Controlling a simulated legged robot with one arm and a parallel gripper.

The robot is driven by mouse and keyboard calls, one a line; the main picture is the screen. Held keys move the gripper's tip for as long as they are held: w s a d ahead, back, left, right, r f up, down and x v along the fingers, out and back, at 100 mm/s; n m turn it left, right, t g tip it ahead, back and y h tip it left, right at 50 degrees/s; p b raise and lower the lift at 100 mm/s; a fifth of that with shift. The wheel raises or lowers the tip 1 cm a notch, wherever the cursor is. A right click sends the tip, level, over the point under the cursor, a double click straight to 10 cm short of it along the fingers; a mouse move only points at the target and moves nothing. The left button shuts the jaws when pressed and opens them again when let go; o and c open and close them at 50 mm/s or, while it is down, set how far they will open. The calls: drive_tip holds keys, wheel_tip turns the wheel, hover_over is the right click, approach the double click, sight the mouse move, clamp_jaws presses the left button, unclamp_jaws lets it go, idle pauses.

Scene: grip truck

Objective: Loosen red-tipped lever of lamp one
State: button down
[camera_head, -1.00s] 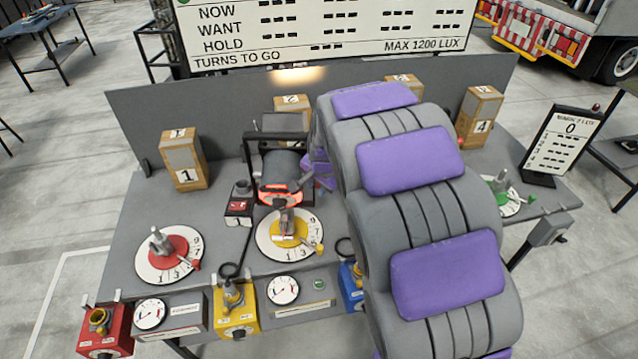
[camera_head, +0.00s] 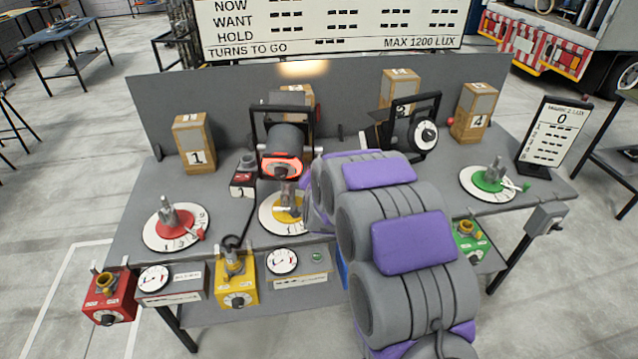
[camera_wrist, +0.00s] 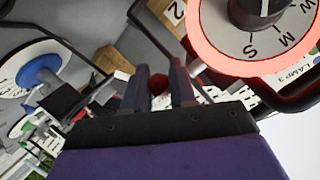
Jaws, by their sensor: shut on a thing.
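A lamp with a glowing red ring (camera_head: 282,167) sits in a black yoke above the yellow dial in the head view. In the wrist view its ringed face (camera_wrist: 226,52) with a black knob fills the upper right. My gripper (camera_wrist: 163,85) is beside the lamp, with both fingers close around a small red tip (camera_wrist: 158,84). The lever's shaft behind the tip is hidden. In the head view my purple and grey arm hides the fingers and the tip. I cannot read a lamp number there.
A red dial (camera_head: 177,226) and a green dial (camera_head: 487,182) lie on the grey bench. A second lamp (camera_head: 424,134) stands to the right. Numbered wooden boxes (camera_head: 193,146) line the back panel. Red and yellow boxes (camera_head: 236,287) stand along the front edge.

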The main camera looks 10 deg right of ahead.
drive_tip(key=shift+w+d+f+t+b, duration=0.1)
drive_tip(key=shift+w+f+t+b, duration=0.15)
drive_tip(key=shift+f+t+b, duration=0.45)
drive_tip(key=shift+w+d+f+t+b, duration=0.1)
drive_tip(key=shift+w+f+t+b, duration=0.25)
drive_tip(key=shift+t, duration=0.45)
drive_tip(key=shift+f, duration=0.1)
drive_tip(key=c, duration=0.9)
unclamp_jaws()
drive_tip(key=shift+a, duration=0.1)
drive_tip(key=shift+c, duration=0.2)
